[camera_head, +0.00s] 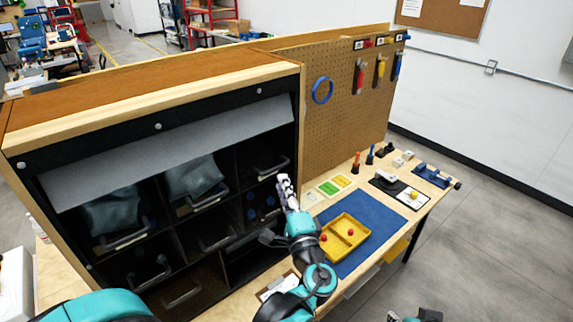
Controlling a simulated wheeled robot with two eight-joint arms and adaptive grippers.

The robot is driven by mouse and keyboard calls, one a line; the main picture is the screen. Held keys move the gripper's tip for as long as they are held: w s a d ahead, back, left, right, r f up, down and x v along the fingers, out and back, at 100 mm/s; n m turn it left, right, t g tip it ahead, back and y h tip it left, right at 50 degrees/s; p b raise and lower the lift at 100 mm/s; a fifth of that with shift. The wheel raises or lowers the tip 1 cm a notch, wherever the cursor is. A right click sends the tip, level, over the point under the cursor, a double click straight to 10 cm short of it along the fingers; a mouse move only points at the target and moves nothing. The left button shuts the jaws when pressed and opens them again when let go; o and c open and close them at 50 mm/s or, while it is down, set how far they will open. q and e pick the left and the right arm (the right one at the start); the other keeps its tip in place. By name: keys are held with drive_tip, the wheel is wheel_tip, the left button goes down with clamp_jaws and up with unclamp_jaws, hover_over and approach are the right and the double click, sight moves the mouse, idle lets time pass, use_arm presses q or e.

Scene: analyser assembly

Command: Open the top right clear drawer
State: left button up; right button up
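The black cabinet (163,126) stands at the left with rows of clear drawers under a grey flap (170,152). The top right clear drawer (258,152) looks dark inside, and its handle (273,169) shows at its lower front; it looks shut. My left gripper (287,187) is just below and right of that handle, pointing up, apart from it as far as I can see. Its fingers are seen narrowly, so its opening is unclear. My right gripper (415,316) shows only partly at the bottom edge, far from the cabinet.
A yellow tray (364,230) with red balls lies on a blue mat (385,217) right of my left arm. A pegboard (340,75) with hanging tools rises behind the bench. Small tools and parts stand at the bench's far end. Open floor (480,240) lies to the right.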

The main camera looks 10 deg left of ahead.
sight(276, 167)
use_arm(q)
drive_tip(key=x, duration=0.7)
drive_tip(key=shift+a+b, duration=0.15)
drive_tip(key=shift+b, duration=0.15)
clamp_jaws()
